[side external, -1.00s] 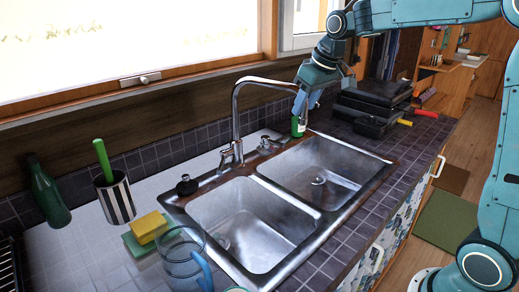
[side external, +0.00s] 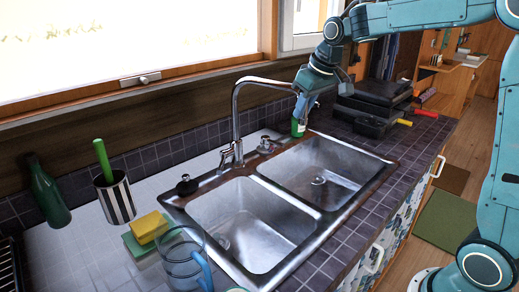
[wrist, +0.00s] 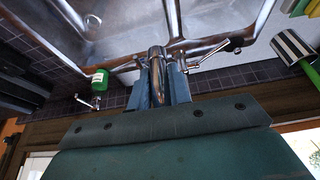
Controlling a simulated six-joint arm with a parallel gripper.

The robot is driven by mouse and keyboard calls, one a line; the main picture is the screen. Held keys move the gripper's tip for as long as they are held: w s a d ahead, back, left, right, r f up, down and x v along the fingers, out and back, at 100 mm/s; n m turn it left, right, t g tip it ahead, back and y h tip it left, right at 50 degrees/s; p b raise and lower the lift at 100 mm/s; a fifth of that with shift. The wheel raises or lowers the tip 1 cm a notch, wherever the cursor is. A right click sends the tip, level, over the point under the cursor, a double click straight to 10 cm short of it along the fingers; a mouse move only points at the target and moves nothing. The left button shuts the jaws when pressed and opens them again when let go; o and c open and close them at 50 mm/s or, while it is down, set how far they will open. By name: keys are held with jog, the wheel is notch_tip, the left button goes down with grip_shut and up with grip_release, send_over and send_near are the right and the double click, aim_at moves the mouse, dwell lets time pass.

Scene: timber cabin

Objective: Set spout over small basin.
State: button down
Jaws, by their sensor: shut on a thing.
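The chrome spout (side external: 240,110) rises from behind the double sink, and its top runs to the right toward the back corner. My gripper (side external: 299,104) is at the spout's far end. In the wrist view, my gripper (wrist: 158,60) has its two blue fingers shut on the spout (wrist: 157,66), one on each side. The near left basin (side external: 245,222) and the far right basin (side external: 325,172) are both empty. The far one looks smaller here, but distance makes their true sizes hard to compare. The fingers partly hide the spout tip.
A green bottle (side external: 298,128) stands just below my gripper, behind the sink. Tap handles (side external: 266,145) sit near the spout base. Dark pans (side external: 372,122) lie to the right. A glass pitcher (side external: 183,262), yellow sponge (side external: 149,227) and striped cup (side external: 117,200) stand at left.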

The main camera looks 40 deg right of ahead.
jog(key=shift+a, duration=0.15)
jog(key=w+a+m+h, duration=0.2)
jog(key=a+m, duration=0.3)
jog(key=a, duration=0.9)
jog(key=shift+m, duration=0.4)
jog(key=shift+r, duration=0.15)
jog(key=c, duration=1.3)
grip_release()
jog(key=shift+w, duration=0.1)
